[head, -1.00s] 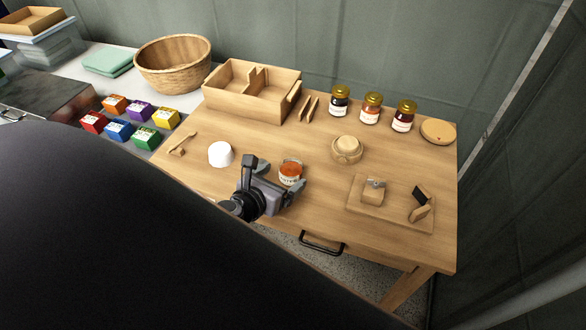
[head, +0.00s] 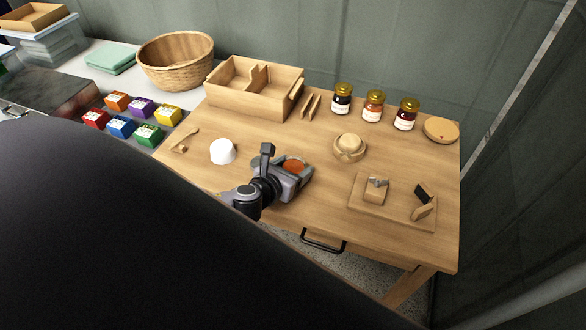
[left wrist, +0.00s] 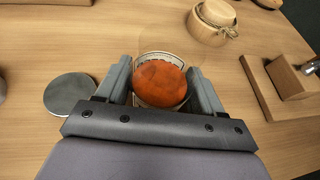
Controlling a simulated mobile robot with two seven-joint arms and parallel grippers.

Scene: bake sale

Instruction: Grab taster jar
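The taster jar (head: 295,165) is a small open jar with orange-red contents and a pale label, standing on the wooden table. In the left wrist view the jar (left wrist: 160,82) sits between the two fingers of my left gripper (left wrist: 162,88). The fingers stand apart, one on each side, with narrow gaps beside the jar; contact is not clear. In the head view my left gripper (head: 292,178) is low around the jar and hides its near side. A grey round lid (left wrist: 71,94) lies on the table left of the gripper. My right gripper is out of view.
A white dome-shaped item (head: 222,151) stands left of the jar. A tied round wooden box (head: 349,148) and a board (head: 385,215) with small wooden pieces are to the right. Three gold-lidded jars (head: 373,105) and a divided tray (head: 245,103) are at the back.

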